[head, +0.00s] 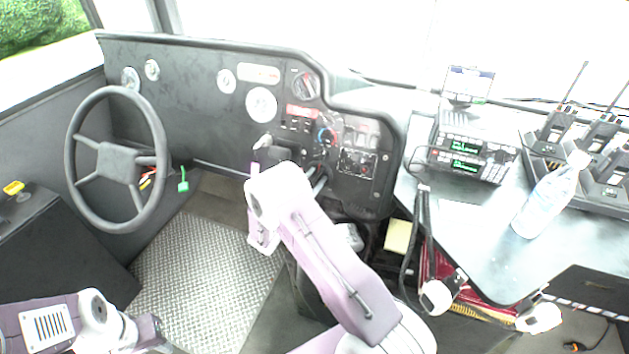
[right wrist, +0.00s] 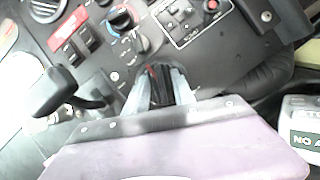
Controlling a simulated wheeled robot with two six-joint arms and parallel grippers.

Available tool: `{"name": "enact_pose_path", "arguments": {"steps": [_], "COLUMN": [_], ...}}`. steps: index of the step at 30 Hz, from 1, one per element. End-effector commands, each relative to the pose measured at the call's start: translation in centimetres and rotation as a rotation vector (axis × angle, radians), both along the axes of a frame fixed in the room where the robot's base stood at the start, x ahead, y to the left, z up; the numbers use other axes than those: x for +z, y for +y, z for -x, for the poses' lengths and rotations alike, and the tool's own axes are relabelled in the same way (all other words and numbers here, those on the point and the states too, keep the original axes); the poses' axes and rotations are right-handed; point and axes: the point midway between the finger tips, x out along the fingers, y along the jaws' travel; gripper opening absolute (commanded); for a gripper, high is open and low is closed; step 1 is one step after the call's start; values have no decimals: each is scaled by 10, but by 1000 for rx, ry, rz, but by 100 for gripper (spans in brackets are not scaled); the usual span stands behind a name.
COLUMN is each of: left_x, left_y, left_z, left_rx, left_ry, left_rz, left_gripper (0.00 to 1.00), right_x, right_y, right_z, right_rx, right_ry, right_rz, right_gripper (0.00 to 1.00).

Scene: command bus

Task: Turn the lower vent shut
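My right gripper (head: 317,178) is in front of the lower middle of the dashboard. In the right wrist view its two grey fingers (right wrist: 160,82) are apart, with a dark gap or dark part between them; I cannot tell whether they touch anything. Just beyond the fingertips are a dark knob (right wrist: 140,45) and, above it, a knob with a blue and red ring (right wrist: 120,18), which also shows in the head view (head: 327,135). I cannot clearly pick out the lower vent; the gripper may hide it. My left arm shows at the bottom left, its gripper out of sight.
A black lever (right wrist: 52,92) stands out left of the fingers. Rocker switches (right wrist: 78,42) and a switch panel (right wrist: 190,15) surround the knobs. The steering wheel (head: 115,160) is at left. A desk (head: 480,230) with radios (head: 470,150) and a bottle (head: 548,200) is at right.

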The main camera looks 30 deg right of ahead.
Motion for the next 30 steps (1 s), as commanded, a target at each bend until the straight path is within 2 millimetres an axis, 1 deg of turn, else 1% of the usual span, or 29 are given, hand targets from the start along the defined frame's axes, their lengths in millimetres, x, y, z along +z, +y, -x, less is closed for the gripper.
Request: {"name": "enact_pose_path", "arguments": {"steps": [5, 8, 9, 20, 26, 30], "left_x": [0, 0, 0, 3, 11, 20], "left_y": [0, 0, 0, 0, 0, 0], "left_z": [0, 0, 0, 0, 0, 0], "left_rx": [0, 0, 0, 0, 0, 0], "left_ry": [0, 0, 0, 0, 0, 0], "left_rz": [0, 0, 0, 0, 0, 0], "left_gripper": [36, 36, 36, 36, 36, 36], "right_x": [0, 0, 0, 1, 2, 3], "right_y": [0, 0, 0, 0, 0, 0], "right_z": [0, 0, 0, 0, 0, 1], "right_rx": [0, 0, 0, 9, 46, 84], "right_ry": [0, 0, 0, 22, 97, 181], "right_rz": [0, 0, 0, 18, 80, 151], "right_gripper": [30, 5, 0, 0, 0, 0]}}
